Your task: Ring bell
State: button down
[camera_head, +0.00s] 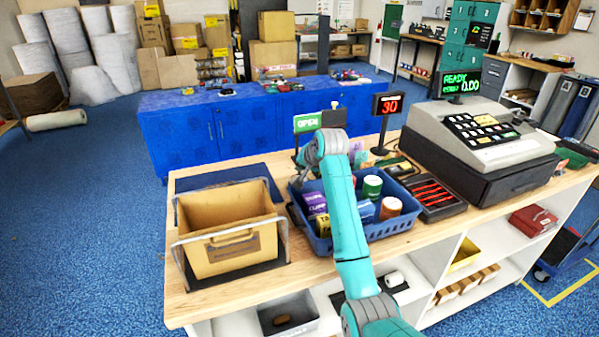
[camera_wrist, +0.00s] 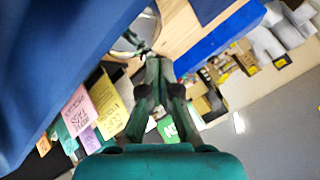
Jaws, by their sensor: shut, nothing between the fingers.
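A shiny silver rounded thing (camera_wrist: 147,27), which looks like the bell, shows just beyond my fingertips at the top of the wrist view; whether they touch it I cannot tell. In the head view I cannot make out the bell; my arm covers part of the counter there. My gripper (camera_wrist: 158,68) is shut and empty, its fingers drawn together. In the head view my gripper (camera_head: 304,178) hangs from the wrist by the left back corner of the blue basket.
The blue basket (camera_head: 322,246) holds several cans and packets. An open carton (camera_head: 235,248) stands left on the wooden counter (camera_head: 195,300). The green sign (camera_head: 307,122), red number display (camera_head: 387,104) and cash register (camera_head: 480,130) stand behind and right. Coloured notes (camera_wrist: 107,115) show in the wrist view.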

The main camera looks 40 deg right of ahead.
dwell(0.4)
jog(key=shift+r, duration=0.9)
jog(key=shift+r, duration=2.5)
